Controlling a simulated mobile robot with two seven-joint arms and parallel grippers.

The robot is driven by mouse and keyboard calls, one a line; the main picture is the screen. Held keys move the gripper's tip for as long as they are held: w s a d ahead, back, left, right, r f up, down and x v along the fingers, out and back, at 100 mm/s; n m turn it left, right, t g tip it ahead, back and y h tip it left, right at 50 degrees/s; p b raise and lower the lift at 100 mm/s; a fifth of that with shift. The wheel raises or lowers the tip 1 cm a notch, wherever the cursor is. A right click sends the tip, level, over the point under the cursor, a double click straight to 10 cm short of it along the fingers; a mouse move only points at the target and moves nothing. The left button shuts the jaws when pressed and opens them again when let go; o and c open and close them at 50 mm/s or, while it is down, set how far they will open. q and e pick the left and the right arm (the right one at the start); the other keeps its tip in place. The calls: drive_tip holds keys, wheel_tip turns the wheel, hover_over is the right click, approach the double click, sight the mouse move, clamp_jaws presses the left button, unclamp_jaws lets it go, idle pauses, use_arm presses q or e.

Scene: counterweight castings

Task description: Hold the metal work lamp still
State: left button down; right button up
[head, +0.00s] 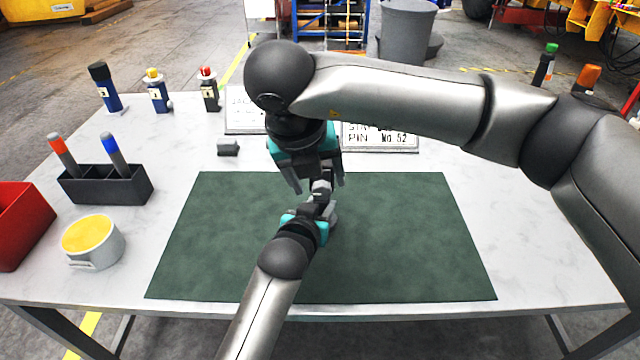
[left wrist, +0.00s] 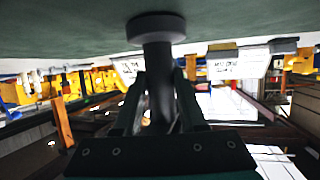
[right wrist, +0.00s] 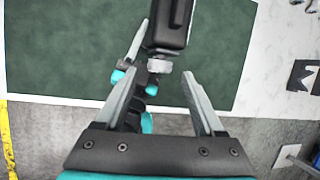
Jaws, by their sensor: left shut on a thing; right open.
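The metal work lamp (head: 321,188) is a dark grey piece over the green mat (head: 230,255), mostly hidden by my grippers in the head view. In the left wrist view its round base (left wrist: 156,27) and stem (left wrist: 159,75) show, the stem between the fingers; whether the base touches the mat is unclear. My left gripper (head: 318,210) is shut on the lamp from the near side. My right gripper (head: 318,184) is open just above and around the lamp's upper part. In the right wrist view the dark lamp (right wrist: 170,25) shows beyond the open fingers (right wrist: 165,78).
A black holder (head: 105,187) with markers, a yellow-topped cup (head: 92,242) and a red bin (head: 18,225) stand at left. A small grey block (head: 228,147) lies behind the mat.

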drive_tip(key=v, duration=0.9)
drive_tip(key=m+g+y, duration=0.2)
drive_tip(key=g+y, duration=0.2)
drive_tip(key=y, duration=0.1)
approach(324, 184)
drive_tip(key=shift+y, duration=0.3)
drive_tip(key=x, duration=1)
drive_tip(key=shift+d, duration=0.3)
clamp_jaws()
